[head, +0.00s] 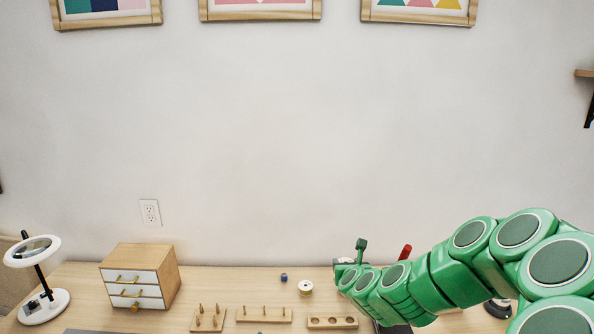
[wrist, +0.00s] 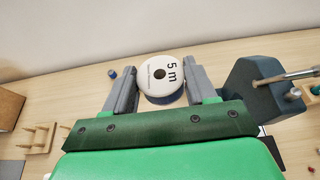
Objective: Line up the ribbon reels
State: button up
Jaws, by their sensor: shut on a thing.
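In the wrist view my gripper (wrist: 162,74) has its two grey fingers on either side of a white reel (wrist: 150,88) marked "5 m", with a band of blue showing under its flange. The gripper is shut on this reel. In the head view my arm hides the fingers and the held reel. A white reel (head: 305,288) stands on the table in the head view; I cannot tell if it is the held one. A small blue item (head: 284,277) is beside it, and shows left of the fingers in the wrist view (wrist: 112,74).
Wooden pegged stands (head: 264,315) (head: 208,320) and a holed block (head: 333,323) line the front. A small drawer cabinet (head: 152,276) and magnifier lamp (head: 42,306) stand left. A dark grey object (wrist: 252,92) stands close right of the gripper. Table behind the stands looks mostly clear.

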notch_tip(320, 180, up, 18)
jog(key=w+d+r+m+g+h, duration=0.2)
jog(key=w+d+m+g+h, duration=0.15)
jog(key=d, duration=0.65)
jog(key=w+d+r+m+g+h, duration=0.2)
jog(key=w+d+m+h, duration=0.25)
jog(key=d, duration=0.45)
jog(key=w+d+r+m+g+h, duration=0.2)
jog(key=w+d+m+h, duration=0.25)
jog(key=d, duration=0.55)
jog(key=w+a+f+m+g+h, duration=0.1)
jog(key=a+f+m+g, duration=0.2)
jog(key=a, duration=0.4)
jog(key=a+f+m+g, duration=0.3)
jog(key=a, duration=0.3)
jog(key=shift+n, duration=0.25)
jog(key=f, duration=3.7)
jog(key=shift+w+a, duration=0.15)
jog(key=shift+a, duration=0.1)
jog(key=shift+f, duration=0.15)
